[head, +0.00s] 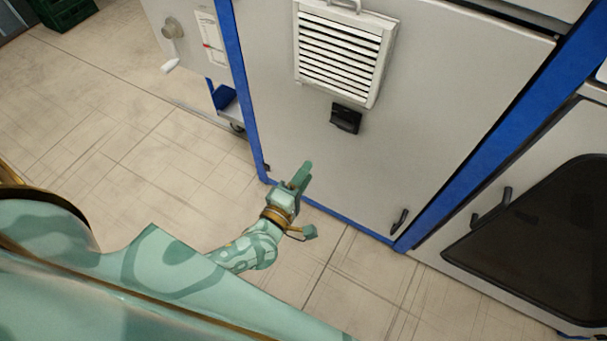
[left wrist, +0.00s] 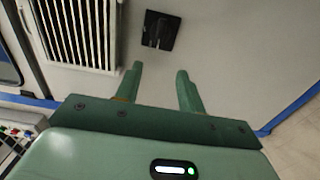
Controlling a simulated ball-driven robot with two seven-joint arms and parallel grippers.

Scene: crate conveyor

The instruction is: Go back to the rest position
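My left gripper (head: 303,171) shows in the head view, low in front of a light grey cabinet panel (head: 440,90). In the left wrist view its two green fingers (left wrist: 158,75) stand apart with nothing between them, so it is open and empty. The fingers point toward the panel, and I cannot tell how wide the gap to it is. My right gripper is in neither view.
The panel has a blue frame (head: 238,90), a white louvred vent (head: 388,55) and a black latch (head: 345,118). A dark-windowed door (head: 560,230) stands at right. A dark green crate (head: 65,12) sits far left. The tiled floor (head: 120,130) at left is clear.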

